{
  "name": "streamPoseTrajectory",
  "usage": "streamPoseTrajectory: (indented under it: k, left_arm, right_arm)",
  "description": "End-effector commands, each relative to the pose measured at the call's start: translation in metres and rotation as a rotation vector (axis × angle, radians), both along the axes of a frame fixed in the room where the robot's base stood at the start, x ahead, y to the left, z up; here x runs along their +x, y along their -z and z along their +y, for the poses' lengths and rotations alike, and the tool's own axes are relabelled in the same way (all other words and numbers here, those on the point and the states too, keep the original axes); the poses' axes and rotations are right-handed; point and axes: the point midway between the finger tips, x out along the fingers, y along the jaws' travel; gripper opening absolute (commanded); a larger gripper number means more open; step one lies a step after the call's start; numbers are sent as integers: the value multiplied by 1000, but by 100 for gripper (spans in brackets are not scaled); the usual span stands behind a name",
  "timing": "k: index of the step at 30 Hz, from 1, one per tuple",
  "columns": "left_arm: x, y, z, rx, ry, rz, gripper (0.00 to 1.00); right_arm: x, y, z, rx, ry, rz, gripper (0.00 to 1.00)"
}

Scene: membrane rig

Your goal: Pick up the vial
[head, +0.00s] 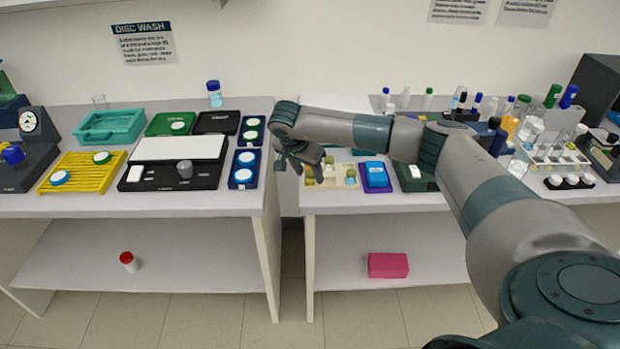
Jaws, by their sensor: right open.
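A small white vial with a red cap (128,263) stands on the lower shelf of the left bench. A clear bottle with a blue cap (214,96) stands at the back of the left bench top. Several small capped vials (350,174) sit in a beige tray (335,184) on the right bench; which vial the task means I cannot tell. My right gripper (299,171) is open, above the gap between the benches and the left edge of the beige tray. It seems empty and partly hides the tray. My left gripper is out of view.
The left bench holds a yellow rack (75,182), a teal basket (97,128) and a black tray with a white plate (178,149). Several bottles crowd the right bench's back. A pink box (388,265) lies on the right lower shelf. My right arm covers part of the right bench.

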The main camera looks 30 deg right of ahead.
Motion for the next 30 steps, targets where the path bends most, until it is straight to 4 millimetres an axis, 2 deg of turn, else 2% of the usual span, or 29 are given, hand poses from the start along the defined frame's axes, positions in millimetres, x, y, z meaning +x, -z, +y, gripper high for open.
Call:
streamPoseTrajectory:
  k: [4, 5, 9, 23, 30]
  left_arm:
    - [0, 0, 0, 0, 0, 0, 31]
    - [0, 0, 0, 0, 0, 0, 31]
    - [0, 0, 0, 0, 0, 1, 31]
    - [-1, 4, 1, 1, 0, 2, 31]
    - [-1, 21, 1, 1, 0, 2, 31]
  right_arm:
    - [0, 0, 0, 0, 0, 0, 45]
    - [0, 0, 0, 0, 0, 0, 40]
    - [0, 0, 0, 0, 0, 0, 6]
    - [0, -5, 0, 0, 1, -2, 6]
    - [2, -29, 0, 0, -1, -5, 6]
